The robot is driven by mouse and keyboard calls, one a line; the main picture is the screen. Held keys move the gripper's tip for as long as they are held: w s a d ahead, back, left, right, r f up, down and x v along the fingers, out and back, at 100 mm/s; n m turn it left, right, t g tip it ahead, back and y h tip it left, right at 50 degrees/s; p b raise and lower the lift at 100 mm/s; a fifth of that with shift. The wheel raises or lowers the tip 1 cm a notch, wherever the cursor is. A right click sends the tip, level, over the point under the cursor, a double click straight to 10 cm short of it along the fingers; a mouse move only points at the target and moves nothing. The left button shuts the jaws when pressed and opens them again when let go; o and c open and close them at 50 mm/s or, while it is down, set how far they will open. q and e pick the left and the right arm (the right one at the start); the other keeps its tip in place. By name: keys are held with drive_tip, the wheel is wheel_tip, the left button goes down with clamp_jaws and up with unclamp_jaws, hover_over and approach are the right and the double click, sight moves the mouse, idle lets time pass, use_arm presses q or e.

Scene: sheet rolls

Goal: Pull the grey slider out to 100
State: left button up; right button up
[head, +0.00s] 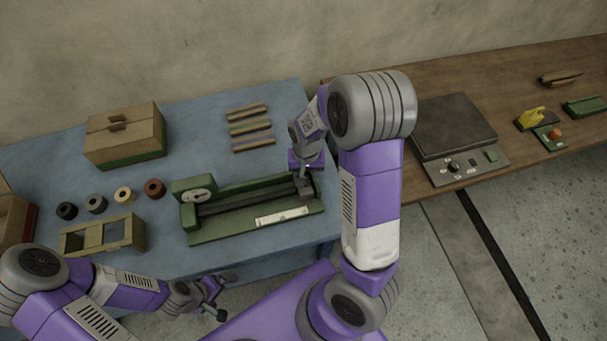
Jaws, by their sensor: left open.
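The green measuring device (215,232) lies on the blue table, with a round dial at its left end and a white scale strip (282,216) along its front. The grey slider (306,194) is near the right end of its dark rail; its exact reading is too small to tell. My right gripper (305,178) is directly over the slider, at or touching it; its fingers are too small and hidden to show whether they are closed. My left gripper (224,297) is open and empty, in front of the table's near edge, well apart from the device.
Several small rolls (124,195) stand left of the device, behind a tan slotted holder (103,236). A tan box (125,137) and several strips (250,127) lie farther back. A hot-plate-like unit (455,130) sits on the wooden table at right.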

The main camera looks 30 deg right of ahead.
drive_tip(key=shift+o, duration=1.2)
drive_tip(key=shift+d, duration=0.1)
drive_tip(key=shift+r, duration=0.15)
wheel_tip(320, 180, up, 7)
drive_tip(key=shift+r+p, duration=0.15)
drive_tip(key=shift+p, duration=0.85)
